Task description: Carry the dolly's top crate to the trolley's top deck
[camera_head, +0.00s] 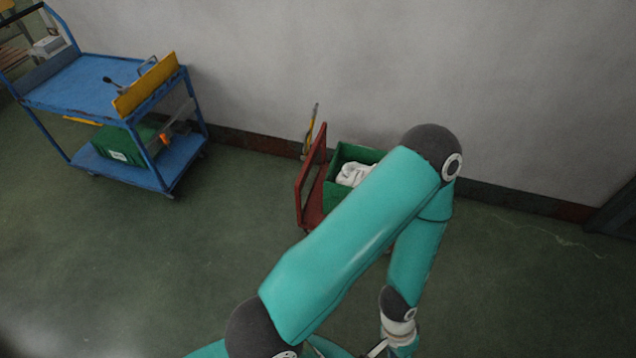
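The green crate (336,192) stands on the red dolly (312,180) by the wall, with white cloth (352,174) inside. One of my teal arms crosses in front and hides the crate's lower right part and most of the dolly; I cannot tell whether another crate is under it. The blue trolley (50,97) stands at the left; its top deck has bare room in the middle. My grippers are not clearly seen; the arm's wrist reaches the bottom edge, and its fingers cannot be made out.
A yellow panel (147,84) edges the trolley's right end, with a dark-handled tool beside it. Another green crate (117,150) is on the lower deck. A yellow-handled tool (311,130) leans on the wall behind the dolly. The floor between trolley and dolly is clear.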

